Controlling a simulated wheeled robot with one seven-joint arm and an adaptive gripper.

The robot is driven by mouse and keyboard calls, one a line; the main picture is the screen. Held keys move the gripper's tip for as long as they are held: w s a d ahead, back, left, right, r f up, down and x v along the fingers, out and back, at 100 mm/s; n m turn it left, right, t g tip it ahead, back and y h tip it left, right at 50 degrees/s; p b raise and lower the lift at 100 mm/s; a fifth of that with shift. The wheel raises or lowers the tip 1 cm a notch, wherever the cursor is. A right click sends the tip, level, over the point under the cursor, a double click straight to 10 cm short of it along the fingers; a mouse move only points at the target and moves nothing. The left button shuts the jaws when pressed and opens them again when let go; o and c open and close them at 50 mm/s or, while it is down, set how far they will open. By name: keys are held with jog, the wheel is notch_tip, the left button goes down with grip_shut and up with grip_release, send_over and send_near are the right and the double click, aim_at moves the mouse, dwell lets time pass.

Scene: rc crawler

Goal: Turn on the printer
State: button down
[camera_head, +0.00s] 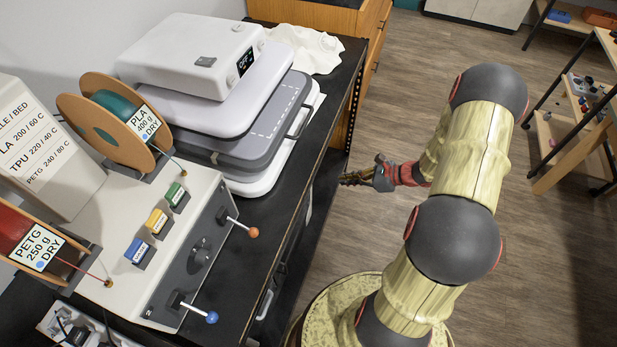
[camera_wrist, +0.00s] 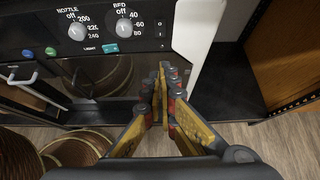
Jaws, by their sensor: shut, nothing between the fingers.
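The white printer unit (camera_head: 190,52) sits at the back of the black bench in the head view, and its small display (camera_head: 245,61) reads OFF. In the wrist view a black control panel (camera_wrist: 155,36) shows a nozzle dial (camera_wrist: 77,31), a bed dial (camera_wrist: 125,27) and a teal button (camera_wrist: 110,48) by the word LIGHT. Both dials seem to point near off, though the marks are small. My gripper (camera_head: 345,178) is right of the bench edge and points left. In the wrist view its fingertips (camera_wrist: 164,68) are together and empty, below and right of the panel's dials.
The bench holds a control box (camera_head: 140,225) with filament spools and two ball-ended levers (camera_head: 253,232). A wooden cabinet (camera_head: 335,30) stands behind, and a shelf rack (camera_head: 580,110) stands at right. The wooden floor between them is open.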

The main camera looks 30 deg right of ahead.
jog(key=shift+a, duration=0.15)
jog(key=a+r+b+x, duration=0.1)
jog(key=b+x, duration=0.4)
jog(key=x, duration=0.8)
jog(key=shift+w, duration=0.4)
jog(key=shift+r, duration=0.1)
jog(key=shift+a, duration=0.1)
jog(key=shift+w+a, duration=0.2)
